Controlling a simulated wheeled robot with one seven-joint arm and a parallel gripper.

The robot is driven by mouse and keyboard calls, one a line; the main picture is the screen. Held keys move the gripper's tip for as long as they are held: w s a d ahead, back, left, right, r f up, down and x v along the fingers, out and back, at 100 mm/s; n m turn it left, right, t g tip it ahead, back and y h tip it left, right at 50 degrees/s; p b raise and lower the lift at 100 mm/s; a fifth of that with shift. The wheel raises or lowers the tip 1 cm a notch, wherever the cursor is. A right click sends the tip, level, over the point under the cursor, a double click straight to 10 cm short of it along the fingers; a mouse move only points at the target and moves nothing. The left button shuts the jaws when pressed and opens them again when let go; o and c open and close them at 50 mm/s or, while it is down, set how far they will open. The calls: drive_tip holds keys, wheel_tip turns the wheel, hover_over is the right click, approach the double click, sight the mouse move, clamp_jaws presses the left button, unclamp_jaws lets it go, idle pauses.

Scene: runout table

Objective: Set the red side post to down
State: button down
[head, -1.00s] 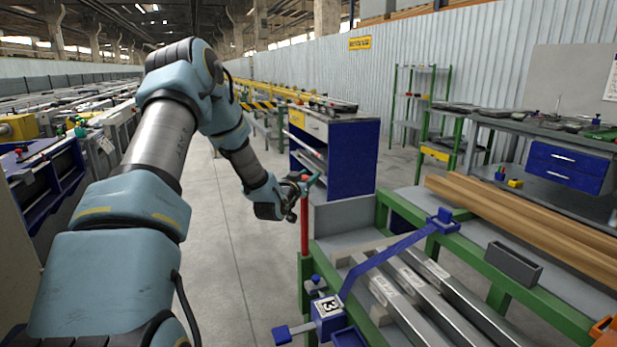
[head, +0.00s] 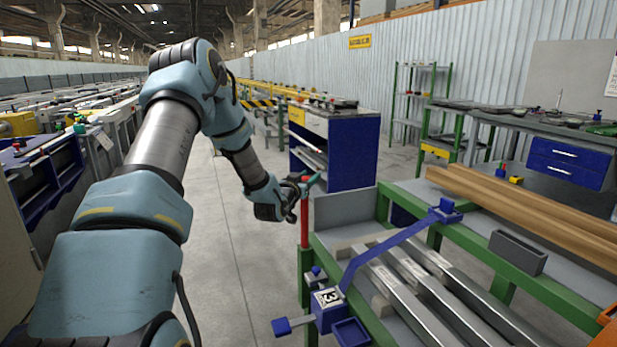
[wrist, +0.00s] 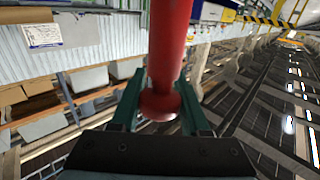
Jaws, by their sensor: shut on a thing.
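The post's rounded red end (wrist: 160,105) shows between the fingers.
A blue clamp arm (head: 395,240) crosses metal bars (head: 415,285) on the table. A blue block with a label (head: 327,308) sits at the near corner. A grey tray (head: 517,252) and wooden beams (head: 530,210) lie right. Floor (head: 235,270) left of the table is clear.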

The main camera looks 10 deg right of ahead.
sight(305, 227)
wheel_tip(305, 227, down, 17)
drive_tip(key=b, duration=1.2)
drive_tip(key=shift+r+b, duration=0.2)
drive_tip(key=shift+b, duration=0.15)
drive_tip(key=shift+f, duration=0.1)
drive_tip(key=c, duration=0.8)
unclamp_jaws()
drive_tip(key=shift+f, duration=0.1)
drive_tip(key=o, duration=0.4)
drive_tip(key=shift+r, duration=0.2)
drive_tip(key=shift+s, duration=0.1)
drive_tip(key=v, duration=1)
drive_tip(key=shift+s+a, duration=0.25)
